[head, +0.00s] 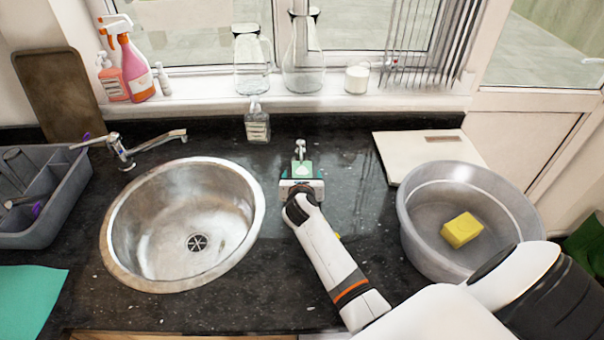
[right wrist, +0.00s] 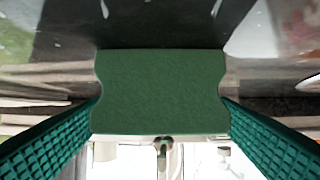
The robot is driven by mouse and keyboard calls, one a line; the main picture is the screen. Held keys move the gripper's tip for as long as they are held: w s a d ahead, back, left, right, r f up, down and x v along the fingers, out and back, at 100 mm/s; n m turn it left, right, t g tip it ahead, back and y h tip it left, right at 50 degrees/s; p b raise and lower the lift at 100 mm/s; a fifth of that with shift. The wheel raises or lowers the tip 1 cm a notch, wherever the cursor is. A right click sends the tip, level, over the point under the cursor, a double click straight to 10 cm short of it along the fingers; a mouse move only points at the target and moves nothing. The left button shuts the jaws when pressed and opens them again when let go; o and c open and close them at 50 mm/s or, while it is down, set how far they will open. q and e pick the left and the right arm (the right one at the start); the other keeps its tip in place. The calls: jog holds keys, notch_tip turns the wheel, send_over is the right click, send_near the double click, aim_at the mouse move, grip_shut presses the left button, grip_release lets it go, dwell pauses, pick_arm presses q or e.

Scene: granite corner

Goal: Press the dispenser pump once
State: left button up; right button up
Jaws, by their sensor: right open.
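I cannot tell whether the fingers touch the body. My left gripper is not in view.
A round steel sink (head: 120,272) with a tap (head: 122,150) lies left. A clear labelled bottle (head: 257,126) stands behind. A grey basin (head: 420,250) with a yellow sponge (head: 462,230) and a pale board (head: 395,152) lie right. A grey caddy (head: 50,225) is far left.

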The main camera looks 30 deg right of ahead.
jog(key=shift+x, duration=1.3)
